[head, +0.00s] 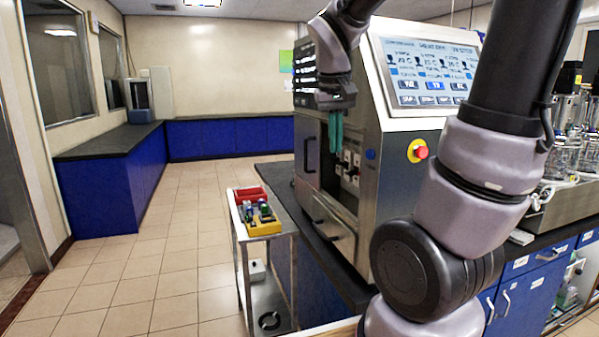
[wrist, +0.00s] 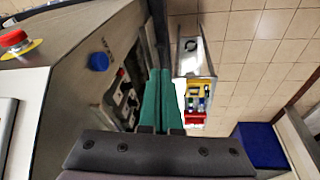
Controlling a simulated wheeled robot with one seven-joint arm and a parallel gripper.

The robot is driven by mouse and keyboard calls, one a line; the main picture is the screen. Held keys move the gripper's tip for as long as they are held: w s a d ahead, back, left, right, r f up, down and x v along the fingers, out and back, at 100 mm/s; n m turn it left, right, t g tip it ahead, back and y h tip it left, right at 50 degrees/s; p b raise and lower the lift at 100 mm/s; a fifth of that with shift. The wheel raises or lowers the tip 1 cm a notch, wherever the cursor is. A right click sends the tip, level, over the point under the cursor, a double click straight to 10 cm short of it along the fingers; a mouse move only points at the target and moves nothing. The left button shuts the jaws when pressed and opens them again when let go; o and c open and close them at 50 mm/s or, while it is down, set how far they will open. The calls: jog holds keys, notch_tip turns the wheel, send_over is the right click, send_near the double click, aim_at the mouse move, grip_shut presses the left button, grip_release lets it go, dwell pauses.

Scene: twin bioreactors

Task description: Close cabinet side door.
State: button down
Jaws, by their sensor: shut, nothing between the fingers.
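The grey control cabinet (head: 400,140) stands on a dark bench, with a screen on its front. Its side door (head: 308,160), a grey panel with a dark upright handle, stands open on the cabinet's left side; its exact angle is hard to tell. Sockets and switches (head: 350,163) show in the uncovered side recess and also in the wrist view (wrist: 124,95). My gripper (head: 336,150) points down in front of this recess, its green fingers together and empty. In the wrist view the fingers (wrist: 158,72) are beside the recess, close to a dark upright edge that seems the door's.
A red stop button (head: 418,151) and a blue knob (head: 370,154) stick out near the cabinet's front corner. A steel trolley (head: 268,290) with a red bin and a yellow bin (head: 263,228) stands left of the bench. Tiled floor (head: 165,280) is free farther left.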

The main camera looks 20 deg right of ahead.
jog(key=w+d+f+n+g+h, duration=0.15)
jog(key=w+f+h, duration=0.25)
jog(key=w, duration=0.5)
jog(key=w+f+n+h, duration=0.2)
jog(key=w+f+h, duration=0.2)
jog(key=w, duration=0.4)
jog(key=w+a+f+n+t+h, duration=0.3)
jog(key=w+a+f+t, duration=0.15)
jog(key=w, duration=0.25)
jog(key=w+a+f+n+t+h, duration=0.2)
jog(key=w+a+f+n+t, duration=0.1)
jog(key=w+a+f, duration=0.3)
jog(key=w+d+r, duration=0.1)
jog(key=w+d, duration=0.1)
jog(key=d, duration=0.8)
jog(key=shift+w+d+r, duration=0.15)
jog(key=shift+d+r, duration=0.05)
jog(key=shift+d, duration=0.05)
